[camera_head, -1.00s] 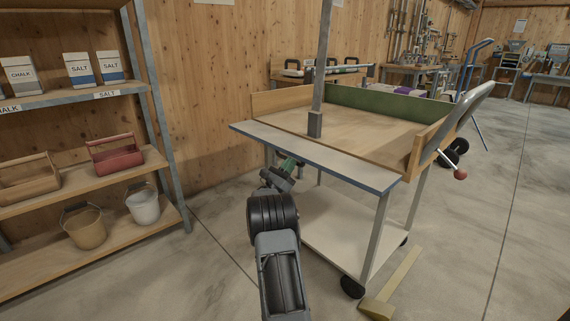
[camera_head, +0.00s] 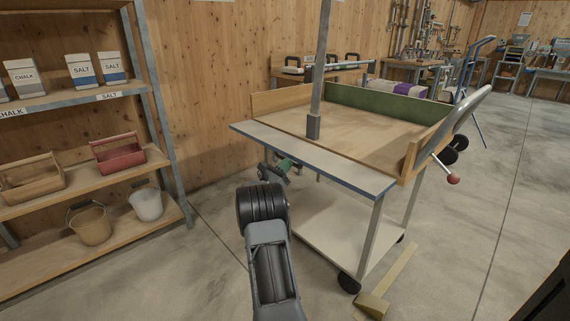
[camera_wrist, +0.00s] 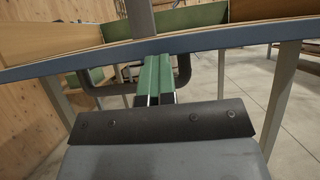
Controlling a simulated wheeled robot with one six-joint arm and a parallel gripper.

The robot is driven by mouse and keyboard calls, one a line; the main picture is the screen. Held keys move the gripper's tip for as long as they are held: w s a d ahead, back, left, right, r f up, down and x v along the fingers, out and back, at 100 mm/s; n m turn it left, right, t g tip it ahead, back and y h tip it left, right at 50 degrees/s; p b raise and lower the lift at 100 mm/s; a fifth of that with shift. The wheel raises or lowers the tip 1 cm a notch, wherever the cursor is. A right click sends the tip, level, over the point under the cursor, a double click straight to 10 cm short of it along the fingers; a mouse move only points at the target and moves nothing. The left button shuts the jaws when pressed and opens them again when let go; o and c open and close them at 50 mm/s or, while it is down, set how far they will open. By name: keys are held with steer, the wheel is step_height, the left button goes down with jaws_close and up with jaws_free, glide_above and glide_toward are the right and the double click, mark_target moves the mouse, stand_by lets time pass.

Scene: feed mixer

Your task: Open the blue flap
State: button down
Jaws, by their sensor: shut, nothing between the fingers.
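The blue flap (camera_head: 315,155) is the pale panel with a blue edge along the near side of the wooden tray on the cart. It lies roughly level with the tray. Its blue edge (camera_wrist: 180,47) crosses the wrist view. My gripper (camera_head: 287,164) is just below the flap's near edge, toward its left half. In the wrist view my green fingers (camera_wrist: 155,75) are together and empty, and their tips reach the underside of the blue edge. Whether they touch it I cannot tell.
A grey post (camera_head: 318,70) rises at the tray's near side. A shelf (camera_head: 160,222) with buckets and toolboxes stands left. A yellow-tan bar (camera_head: 385,285) lies on the floor by the cart's wheel.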

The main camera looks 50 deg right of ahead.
steer(key=w+a+f+p, duration=0.1)
steer(key=a+f+p, duration=0.1)
steer(key=a+f, duration=0.6)
steer(key=shift+w+a+f, duration=0.15)
steer(key=shift+w+a, duration=0.05)
steer(key=shift+a, duration=0.05)
